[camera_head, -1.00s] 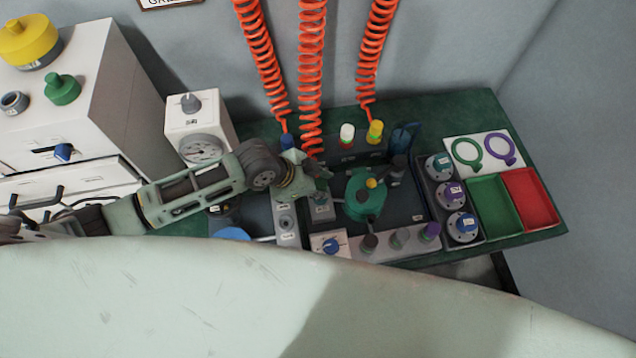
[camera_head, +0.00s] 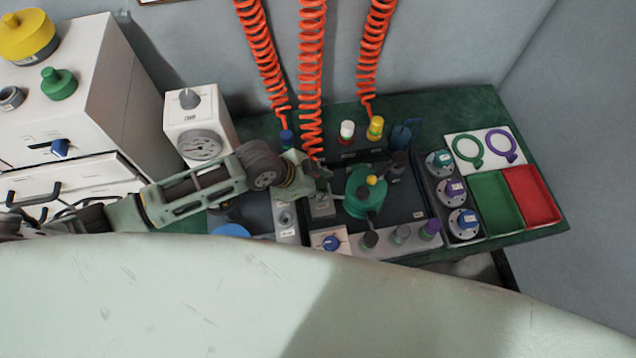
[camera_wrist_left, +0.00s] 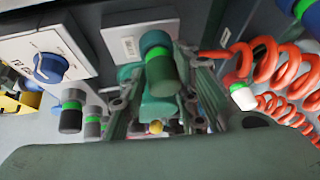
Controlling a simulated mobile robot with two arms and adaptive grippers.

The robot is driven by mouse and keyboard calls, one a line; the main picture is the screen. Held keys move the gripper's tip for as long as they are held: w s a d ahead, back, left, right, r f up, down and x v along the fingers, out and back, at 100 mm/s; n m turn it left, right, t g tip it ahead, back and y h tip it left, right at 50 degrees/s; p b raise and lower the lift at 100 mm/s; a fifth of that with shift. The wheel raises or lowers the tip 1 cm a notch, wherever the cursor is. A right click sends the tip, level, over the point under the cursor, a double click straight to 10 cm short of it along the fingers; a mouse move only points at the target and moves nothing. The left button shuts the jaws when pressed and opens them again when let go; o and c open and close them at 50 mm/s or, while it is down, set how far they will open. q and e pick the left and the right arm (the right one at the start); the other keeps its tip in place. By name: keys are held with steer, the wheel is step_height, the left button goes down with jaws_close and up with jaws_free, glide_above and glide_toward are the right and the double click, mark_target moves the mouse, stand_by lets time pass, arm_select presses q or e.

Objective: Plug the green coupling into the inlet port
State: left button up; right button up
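The green coupling (camera_wrist_left: 160,68), dark green with a bright green band, sits between the fingers of my left gripper (camera_wrist_left: 160,100) in the left wrist view. The gripper looks shut on it. Its far end is at a pale labelled plate (camera_wrist_left: 125,42); whether it touches or is seated in a port there I cannot tell. In the head view my left gripper (camera_head: 318,178) is over the small grey block (camera_head: 321,207), left of the green round vessel (camera_head: 364,205). The coupling is mostly hidden there by the gripper. The inlet port opening is not clearly visible. My right gripper is not in view.
Orange coiled hoses (camera_head: 312,80) hang close behind the gripper. A blue knob (camera_head: 331,243) and several capped posts (camera_head: 401,233) stand in front. White-topped (camera_head: 347,131) and yellow (camera_head: 375,127) couplings stand behind. Green (camera_head: 494,204) and red (camera_head: 531,196) trays lie to the right.

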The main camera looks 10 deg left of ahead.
arm_select(q)
steer(key=o, duration=0.4)
steer(key=shift+c, duration=0.2)
steer(key=v, duration=1.2)
steer(key=shift+w, duration=0.1)
